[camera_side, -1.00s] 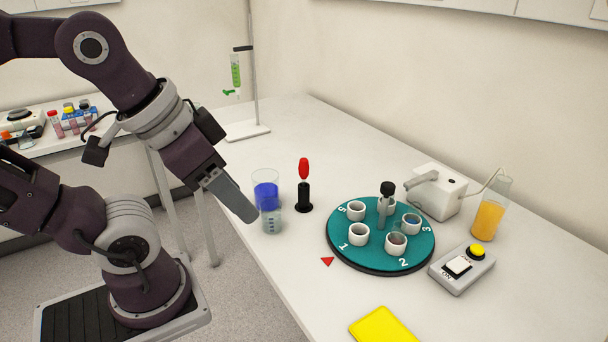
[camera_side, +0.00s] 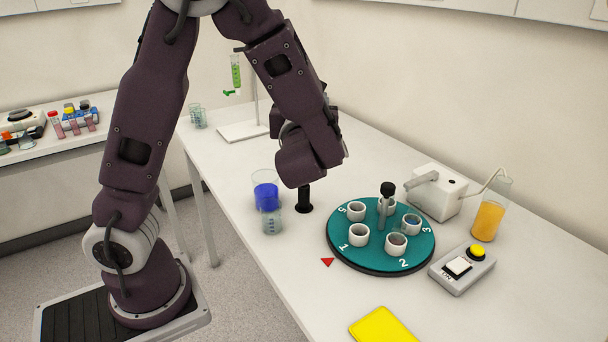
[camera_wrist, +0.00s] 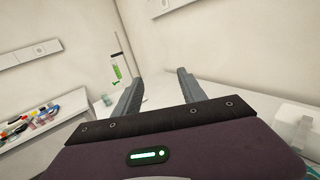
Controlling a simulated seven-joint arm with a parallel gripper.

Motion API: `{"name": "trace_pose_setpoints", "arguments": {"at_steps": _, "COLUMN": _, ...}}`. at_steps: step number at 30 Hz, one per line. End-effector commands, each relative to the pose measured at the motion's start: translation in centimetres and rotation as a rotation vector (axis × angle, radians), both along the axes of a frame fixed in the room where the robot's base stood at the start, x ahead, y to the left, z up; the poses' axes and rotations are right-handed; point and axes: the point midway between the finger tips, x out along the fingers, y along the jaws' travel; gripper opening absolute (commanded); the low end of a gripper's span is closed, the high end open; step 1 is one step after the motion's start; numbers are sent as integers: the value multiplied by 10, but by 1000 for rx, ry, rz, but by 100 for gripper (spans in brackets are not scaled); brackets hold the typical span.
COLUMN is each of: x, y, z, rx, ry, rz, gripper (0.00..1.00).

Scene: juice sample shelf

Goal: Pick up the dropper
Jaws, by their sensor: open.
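The dropper's red bulb is hidden in the side view behind my wrist. Its black holder (camera_side: 304,200) shows just below my wrist, upright on the white bench. My gripper (camera_wrist: 160,88) is open in the wrist view, with its two grey fingers apart and nothing between them. The fingers point toward the far wall and are hidden behind my arm in the side view. I see no dropper in the wrist view.
A blue-filled beaker (camera_side: 265,190) and a small clear beaker (camera_side: 271,220) stand left of the holder. A teal carousel (camera_side: 348,246) with several white cups is at the right. A stand with a green tube (camera_side: 236,72) is behind.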

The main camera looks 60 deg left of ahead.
Motion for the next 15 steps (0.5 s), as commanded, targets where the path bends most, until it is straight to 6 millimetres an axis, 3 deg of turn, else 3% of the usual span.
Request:
{"name": "trace_pose_setpoints", "arguments": {"at_steps": 1, "x": -7, "y": 5, "z": -30, "rx": -5, "ry": 20, "rz": 24, "gripper": 49}}
{"name": "trace_pose_setpoints", "arguments": {"at_steps": 3, "x": -7, "y": 6, "z": -63, "rx": -10, "ry": 14, "rz": 24, "gripper": 49}}
{"name": "trace_pose_setpoints", "arguments": {"at_steps": 9, "x": -8, "y": 7, "z": -139, "rx": -19, "ry": 1, "rz": 27, "gripper": 49}}
{"name": "trace_pose_setpoints", "arguments": {"at_steps": 12, "x": -7, "y": 6, "z": -160, "rx": -23, "ry": -5, "rz": 27, "gripper": 49}}
{"name": "trace_pose_setpoints", "arguments": {"at_steps": 15, "x": -5, "y": 10, "z": -168, "rx": -26, "ry": -8, "rz": 30, "gripper": 49}}
